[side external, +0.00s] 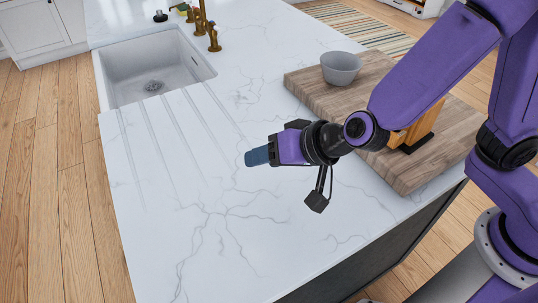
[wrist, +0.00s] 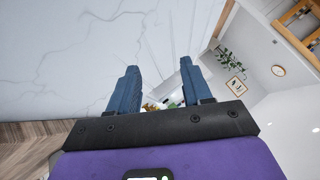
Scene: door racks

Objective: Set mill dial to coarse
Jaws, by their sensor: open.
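My gripper (side external: 256,157) has blue fingers and a purple body. It hangs above the white marble counter, left of the cutting board, and points left. In the wrist view its two blue fingers (wrist: 159,78) stand apart with nothing between them. A light wooden object with a black base (side external: 412,130) stands on the cutting board, largely hidden behind my arm. It may be the mill, but I cannot tell. No dial or coarse marking can be made out in either view.
A wooden cutting board (side external: 441,160) lies on the counter's right side with a grey bowl (side external: 341,67) near its back. A white sink (side external: 152,75) and brass tap (side external: 201,20) are at the back left. The marble counter (side external: 190,210) is clear at front and left.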

